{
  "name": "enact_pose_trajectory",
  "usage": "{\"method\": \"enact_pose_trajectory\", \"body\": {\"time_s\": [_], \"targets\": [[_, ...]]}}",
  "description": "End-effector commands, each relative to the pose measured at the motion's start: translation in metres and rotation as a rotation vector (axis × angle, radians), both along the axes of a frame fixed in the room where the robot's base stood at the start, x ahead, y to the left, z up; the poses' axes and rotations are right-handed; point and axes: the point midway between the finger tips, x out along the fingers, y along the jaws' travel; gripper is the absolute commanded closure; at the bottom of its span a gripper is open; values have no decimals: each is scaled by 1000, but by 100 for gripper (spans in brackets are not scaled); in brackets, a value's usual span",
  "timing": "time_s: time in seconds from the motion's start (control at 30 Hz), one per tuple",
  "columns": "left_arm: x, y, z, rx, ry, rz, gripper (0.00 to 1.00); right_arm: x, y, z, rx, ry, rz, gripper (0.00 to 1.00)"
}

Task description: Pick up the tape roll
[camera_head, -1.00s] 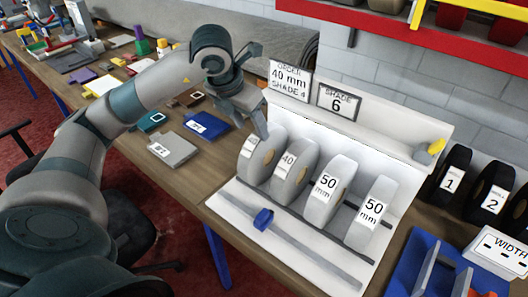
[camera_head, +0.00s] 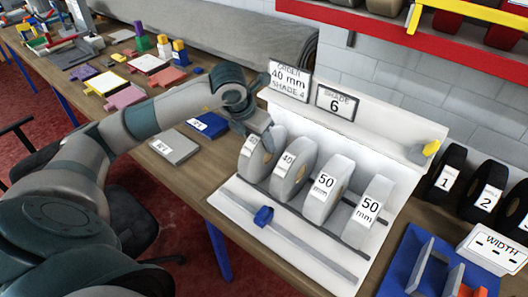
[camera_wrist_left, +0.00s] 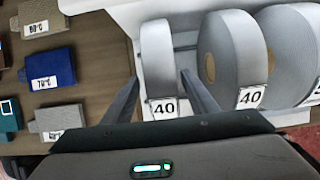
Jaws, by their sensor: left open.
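A row of light grey tape rolls stands upright in a white rack (camera_head: 400,222). The leftmost roll (camera_head: 247,160) is labelled 40 in the left wrist view (camera_wrist_left: 157,60). Beside it is a second roll marked 40 (camera_head: 298,165), then two rolls marked 50 mm, one (camera_head: 327,188) left of the other (camera_head: 371,212). My left gripper (camera_head: 258,140) is at the top of the leftmost roll. In the left wrist view the open fingers (camera_wrist_left: 160,78) lie on either side of this roll; I cannot tell whether they touch it. My right gripper is not in view.
An order sign (camera_head: 289,79) reads 40 mm, shade 4; another sign (camera_head: 338,102) reads shade 6. A blue slider (camera_head: 263,216) sits on a rail before the rolls. A grey block (camera_head: 174,147) and a blue block (camera_head: 208,125) lie left. Black rolls (camera_head: 447,172) stand right.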

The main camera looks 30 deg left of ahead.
Motion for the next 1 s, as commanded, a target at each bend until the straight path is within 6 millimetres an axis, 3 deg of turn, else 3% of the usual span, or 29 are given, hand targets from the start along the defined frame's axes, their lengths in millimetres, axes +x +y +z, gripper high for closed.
{"method": "enact_pose_trajectory", "body": {"time_s": [0.3, 0.5, 1.0], "targets": [[11, -5, -24, -1, 5, 1, 47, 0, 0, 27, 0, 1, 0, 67], [18, -5, -43, 0, 2, 0, 47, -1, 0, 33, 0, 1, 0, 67], [19, -5, -45, 0, 1, -1, 47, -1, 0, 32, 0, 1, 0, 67]]}}
